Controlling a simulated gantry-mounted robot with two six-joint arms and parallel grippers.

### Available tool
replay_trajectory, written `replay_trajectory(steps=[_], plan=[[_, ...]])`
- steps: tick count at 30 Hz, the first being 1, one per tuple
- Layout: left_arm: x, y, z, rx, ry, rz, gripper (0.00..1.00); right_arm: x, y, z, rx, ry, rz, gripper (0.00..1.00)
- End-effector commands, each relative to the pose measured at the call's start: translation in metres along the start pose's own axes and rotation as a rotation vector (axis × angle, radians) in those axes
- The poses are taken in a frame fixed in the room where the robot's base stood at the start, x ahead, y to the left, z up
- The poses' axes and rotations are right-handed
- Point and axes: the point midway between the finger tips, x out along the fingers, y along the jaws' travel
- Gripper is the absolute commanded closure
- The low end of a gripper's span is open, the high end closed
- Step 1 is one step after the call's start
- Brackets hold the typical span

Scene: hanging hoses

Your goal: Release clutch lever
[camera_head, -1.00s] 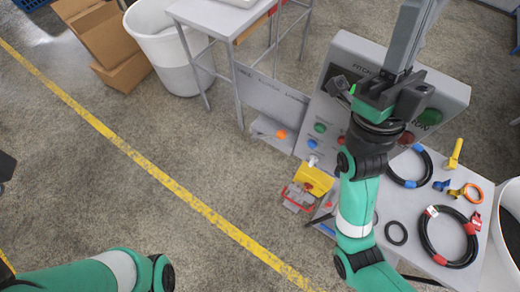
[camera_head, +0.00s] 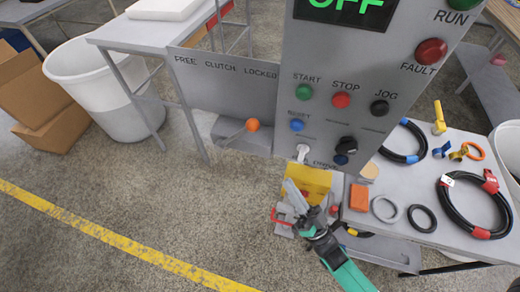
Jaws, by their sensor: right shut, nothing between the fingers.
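The clutch lever (camera_head: 252,125) is a thin rod with an orange ball knob. It leans to the right over a grey shelf, below the right part of a plate (camera_head: 238,88) reading FREE, CLUTCH, LOCKED. The knob is nearest the LOCKED end. My right gripper (camera_head: 288,184) is shut and empty. It is in front of a yellow block (camera_head: 310,186) below the control panel, below and to the right of the lever and apart from it. I cannot tell whether it touches the yellow block. My left gripper is out of view.
The control panel (camera_head: 340,70) shows OFF and has several coloured buttons. A grey table to the right holds black hoses (camera_head: 472,207), rings and an orange block (camera_head: 359,198). A white bin (camera_head: 105,85) and cardboard boxes (camera_head: 35,105) stand left. Floor in front of the lever is clear.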

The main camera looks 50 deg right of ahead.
Motion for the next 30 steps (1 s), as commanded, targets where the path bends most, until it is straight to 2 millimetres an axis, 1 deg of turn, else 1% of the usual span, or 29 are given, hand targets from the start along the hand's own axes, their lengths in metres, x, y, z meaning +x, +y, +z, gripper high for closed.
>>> replay_trajectory(steps=[8,11,14,17,24,27,30], plan=[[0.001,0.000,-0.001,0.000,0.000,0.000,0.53,0.003,-0.001,-0.002,0.000,0.001,-0.001,1.00],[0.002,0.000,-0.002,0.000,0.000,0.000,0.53,0.008,-0.001,-0.002,0.000,0.003,-0.002,1.00],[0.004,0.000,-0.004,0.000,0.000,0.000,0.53,0.022,-0.001,-0.003,0.000,0.005,-0.002,1.00],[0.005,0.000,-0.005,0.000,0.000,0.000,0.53,0.041,-0.002,-0.004,0.001,0.006,-0.004,1.00],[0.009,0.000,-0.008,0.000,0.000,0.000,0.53,0.094,-0.001,-0.003,0.000,0.005,-0.003,1.00],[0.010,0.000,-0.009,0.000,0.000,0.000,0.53,0.114,-0.001,-0.003,0.000,0.005,-0.003,1.00],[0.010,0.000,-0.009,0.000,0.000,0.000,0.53,0.128,-0.001,-0.003,0.000,0.004,-0.003,1.00]])
